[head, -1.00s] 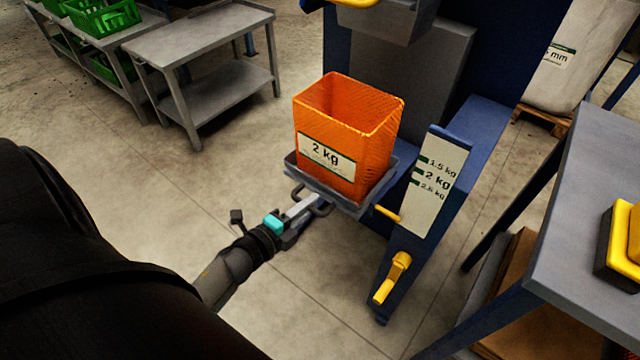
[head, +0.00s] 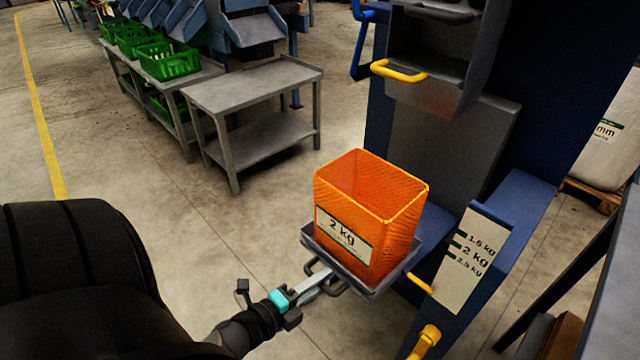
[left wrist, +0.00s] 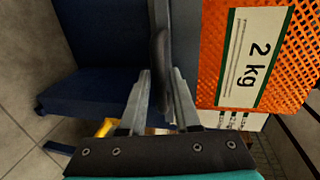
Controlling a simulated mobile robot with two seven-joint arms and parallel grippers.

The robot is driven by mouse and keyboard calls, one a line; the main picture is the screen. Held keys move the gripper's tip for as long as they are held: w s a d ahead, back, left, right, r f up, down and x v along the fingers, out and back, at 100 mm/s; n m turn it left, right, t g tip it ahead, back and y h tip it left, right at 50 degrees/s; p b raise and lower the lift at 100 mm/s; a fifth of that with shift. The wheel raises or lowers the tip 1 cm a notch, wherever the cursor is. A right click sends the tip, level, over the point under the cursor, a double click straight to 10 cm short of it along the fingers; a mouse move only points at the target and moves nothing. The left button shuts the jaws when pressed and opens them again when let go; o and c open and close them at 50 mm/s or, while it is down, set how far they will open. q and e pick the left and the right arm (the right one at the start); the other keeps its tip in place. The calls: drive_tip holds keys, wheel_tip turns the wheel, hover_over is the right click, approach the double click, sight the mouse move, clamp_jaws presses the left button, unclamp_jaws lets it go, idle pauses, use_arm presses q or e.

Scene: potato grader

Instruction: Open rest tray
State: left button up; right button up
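A grey tray (head: 372,291) juts from the front of the blue grader and bears an orange mesh crate (head: 400,238) labelled "2 kg". A dark loop handle (left wrist: 160,62) sits on the tray's near side. My left gripper (head: 322,280) is at this handle. In the left wrist view my left gripper's fingers (left wrist: 160,85) lie on either side of the handle and appear closed on it. The crate's label (left wrist: 253,62) is close beside the fingers there. My right gripper is not in view.
Above stands a grey bin (head: 440,80) with a yellow handle (head: 398,72). A scale plate (head: 470,258) and a yellow lever (head: 426,340) are right of the tray. A grey table (head: 255,90) and green crates (head: 168,62) stand behind left. The floor between is clear.

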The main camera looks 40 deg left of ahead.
use_arm(q)
drive_tip(key=shift+o, duration=1.1)
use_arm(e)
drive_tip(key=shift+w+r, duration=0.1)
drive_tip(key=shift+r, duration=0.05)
use_arm(q)
drive_tip(key=shift+s, duration=0.2)
drive_tip(key=p+v, duration=0.3)
drive_tip(key=v, duration=1.2)
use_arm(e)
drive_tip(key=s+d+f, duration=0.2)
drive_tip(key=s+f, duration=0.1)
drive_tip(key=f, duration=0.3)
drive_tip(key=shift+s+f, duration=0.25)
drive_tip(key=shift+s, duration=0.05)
use_arm(q)
drive_tip(key=shift+w+d, duration=0.1)
drive_tip(key=shift+w, duration=0.05)
